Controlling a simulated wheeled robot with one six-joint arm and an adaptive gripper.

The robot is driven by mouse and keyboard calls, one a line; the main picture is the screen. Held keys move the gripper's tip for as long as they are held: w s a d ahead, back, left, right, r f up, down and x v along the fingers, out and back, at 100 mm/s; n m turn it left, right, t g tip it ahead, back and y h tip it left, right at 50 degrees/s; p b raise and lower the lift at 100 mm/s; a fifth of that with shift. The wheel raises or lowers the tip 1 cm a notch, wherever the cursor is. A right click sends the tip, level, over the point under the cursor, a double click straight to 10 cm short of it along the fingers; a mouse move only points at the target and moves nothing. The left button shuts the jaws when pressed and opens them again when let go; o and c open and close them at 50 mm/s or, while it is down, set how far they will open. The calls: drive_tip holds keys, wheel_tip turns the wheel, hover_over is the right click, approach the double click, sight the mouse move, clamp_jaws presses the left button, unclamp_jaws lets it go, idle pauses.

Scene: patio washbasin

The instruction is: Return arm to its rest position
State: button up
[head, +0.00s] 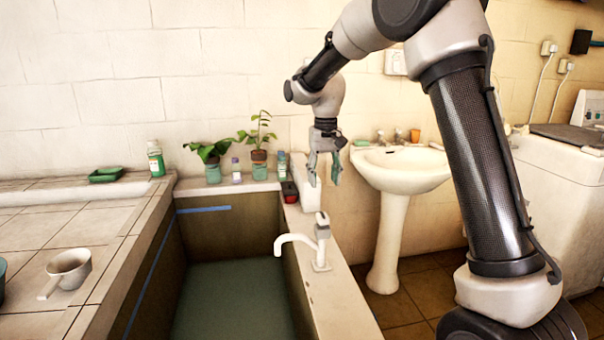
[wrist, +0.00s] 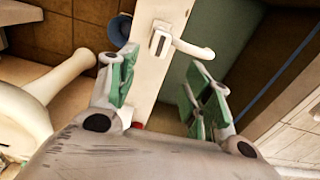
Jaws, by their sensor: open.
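My gripper (head: 324,180) hangs from my arm with its fingers pointing down, above the right wall of the water basin and left of the white pedestal sink. Its fingers are apart with nothing between them. In the wrist view my gripper (wrist: 165,95) shows its two green-padded fingers spread wide. Beyond them are the white faucet (wrist: 175,42) and the basin wall. The white faucet (head: 321,240) stands on the basin's right ledge, below and in front of my gripper in the head view.
Potted plants (head: 213,170) and small bottles (head: 282,165) line the back ledge. A red-and-black item (head: 290,192) lies near the corner. The pedestal sink (head: 400,170) stands at right, a washing machine (head: 560,190) beyond. A dipper (head: 70,268) and green tray (head: 106,174) rest on the left counter.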

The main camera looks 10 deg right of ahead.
drive_tip(key=s+d+r+t, duration=0.1)
drive_tip(key=s+d, duration=0.4)
drive_tip(key=s, duration=0.6)
drive_tip(key=s+d+r+t, duration=0.2)
drive_tip(key=s+d+r, duration=0.2)
drive_tip(key=s, duration=0.8)
drive_tip(key=s+d+r+t, duration=0.1)
drive_tip(key=s+d, duration=0.4)
drive_tip(key=s, duration=0.7)
drive_tip(key=shift+d+r, duration=0.35)
drive_tip(key=shift+r, duration=0.4)
